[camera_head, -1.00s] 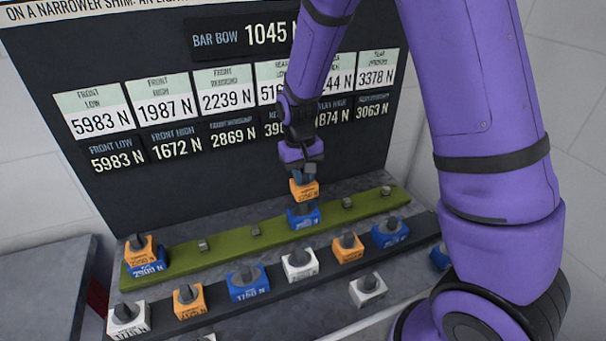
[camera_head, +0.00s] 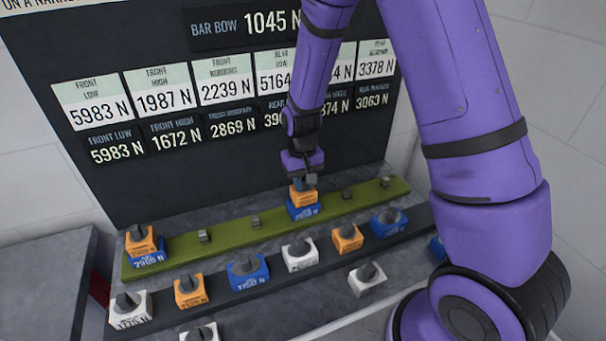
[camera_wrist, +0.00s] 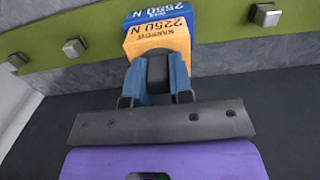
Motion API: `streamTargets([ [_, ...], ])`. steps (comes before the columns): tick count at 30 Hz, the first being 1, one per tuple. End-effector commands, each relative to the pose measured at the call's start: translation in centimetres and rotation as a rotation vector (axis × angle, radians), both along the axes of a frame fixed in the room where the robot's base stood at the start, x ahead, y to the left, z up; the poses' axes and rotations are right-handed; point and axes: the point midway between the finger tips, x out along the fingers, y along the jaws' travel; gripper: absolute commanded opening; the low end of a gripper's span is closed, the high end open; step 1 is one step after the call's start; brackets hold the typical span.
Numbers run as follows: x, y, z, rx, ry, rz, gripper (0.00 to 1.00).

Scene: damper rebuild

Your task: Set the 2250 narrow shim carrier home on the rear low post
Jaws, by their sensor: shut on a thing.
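The 2250 narrow shim carrier is an orange block (camera_head: 304,196) with a dark knob. In the wrist view its face (camera_wrist: 158,45) reads "NARROW 2250 N". It sits over a blue 2550 N carrier (camera_head: 303,212) on the green rail (camera_head: 228,234), the two faces lined up with no clear gap. The blue block also shows in the wrist view (camera_wrist: 162,16). My gripper (camera_head: 304,182) is above the orange carrier, its blue fingers (camera_wrist: 157,80) shut on the knob. The post is hidden beneath the blocks.
Bare posts (camera_head: 255,221) stand along the green rail on both sides. An orange carrier (camera_head: 140,243) on a blue one is at its left end. A dark rack (camera_head: 220,285) in front holds several orange, blue and white carriers. The force board (camera_head: 230,150) stands behind.

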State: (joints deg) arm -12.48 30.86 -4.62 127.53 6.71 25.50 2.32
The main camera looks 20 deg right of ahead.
Motion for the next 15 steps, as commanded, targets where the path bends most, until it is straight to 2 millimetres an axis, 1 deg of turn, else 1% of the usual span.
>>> streamTargets([
  [5,0.02,0.01,-0.52,0.0,-0.001,0.0,0.0],
  [15,0.0,0.02,-0.58,0.0,-0.001,0.0,0.0],
])
